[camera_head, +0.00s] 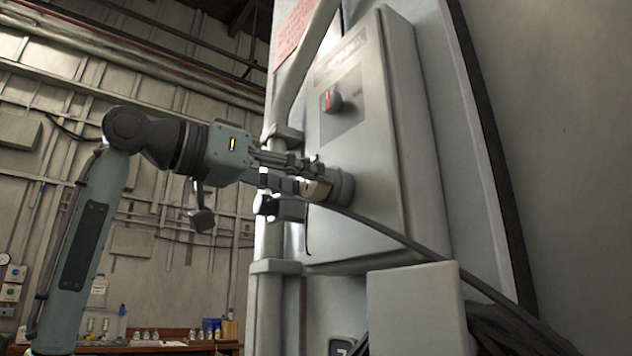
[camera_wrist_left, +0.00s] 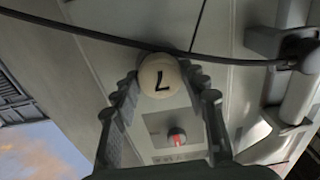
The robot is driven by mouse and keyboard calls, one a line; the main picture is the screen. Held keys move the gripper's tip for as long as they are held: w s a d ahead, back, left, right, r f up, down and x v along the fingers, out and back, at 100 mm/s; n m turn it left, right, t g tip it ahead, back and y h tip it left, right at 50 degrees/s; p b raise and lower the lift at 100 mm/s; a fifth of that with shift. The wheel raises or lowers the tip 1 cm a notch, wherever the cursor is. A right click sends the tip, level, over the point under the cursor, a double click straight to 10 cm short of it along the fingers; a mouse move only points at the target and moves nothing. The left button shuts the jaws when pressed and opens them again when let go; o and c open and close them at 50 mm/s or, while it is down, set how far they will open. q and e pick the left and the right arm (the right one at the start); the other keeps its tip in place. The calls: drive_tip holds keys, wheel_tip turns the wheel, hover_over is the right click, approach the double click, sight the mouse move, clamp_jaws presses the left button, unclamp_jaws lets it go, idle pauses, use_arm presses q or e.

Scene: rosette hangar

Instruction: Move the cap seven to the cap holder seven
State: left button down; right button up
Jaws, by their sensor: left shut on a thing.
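Cap seven is a round cream cap with a dark 7 on its face (camera_wrist_left: 160,76). It sits between the fingertips of my left gripper (camera_wrist_left: 160,84) in the left wrist view. In the head view my left gripper (camera_head: 312,178) is shut on the cap (camera_head: 316,190), right in front of a round grey fitting (camera_head: 341,187) on the cabinet. I cannot tell whether cap and fitting touch. I cannot make out cap holder seven for certain; a dark plate with a light mark (camera_head: 341,346) shows low down. My right gripper is not in view.
The grey cabinet (camera_head: 375,225) carries a red knob (camera_head: 332,100) above the fitting. A black cable (camera_head: 430,250) runs from near the fitting to the lower right. A pale box (camera_head: 415,305) stands out below. A workbench with bottles (camera_head: 150,346) is far left.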

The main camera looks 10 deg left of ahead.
use_arm(q)
drive_tip(key=shift+s+a, duration=0.1)
drive_tip(key=shift+v, duration=2.9)
